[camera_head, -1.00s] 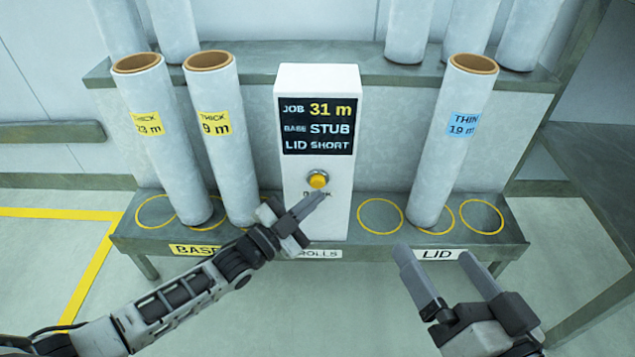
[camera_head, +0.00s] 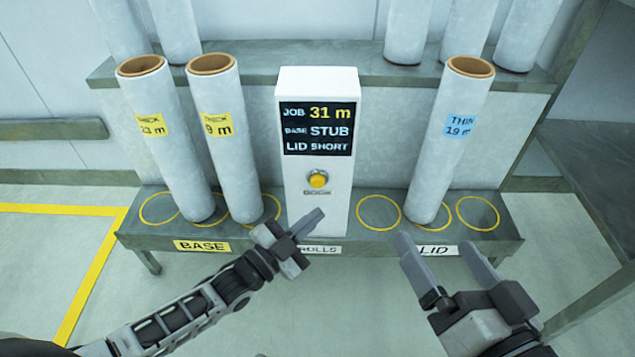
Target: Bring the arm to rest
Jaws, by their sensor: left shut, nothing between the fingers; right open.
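My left gripper (camera_head: 312,224) is shut and empty. It is in front of the lower part of the white job box, below its yellow button, and points up and to the right. My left arm (camera_head: 190,312) comes in from the bottom left. My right gripper (camera_head: 437,246) is open and empty, in front of the shelf edge by the LID label. Its two fingers point up and apart. Whether either gripper touches the shelf cannot be told.
The white job box (camera_head: 345,215) with a yellow button (camera_head: 318,180) stands on the lower shelf (camera_head: 335,242). Two thick rolls (camera_head: 165,150) (camera_head: 228,150) stand at left, a thin roll (camera_head: 447,150) at right. More rolls (camera_head: 410,30) stand on the upper shelf. Floor in front is clear.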

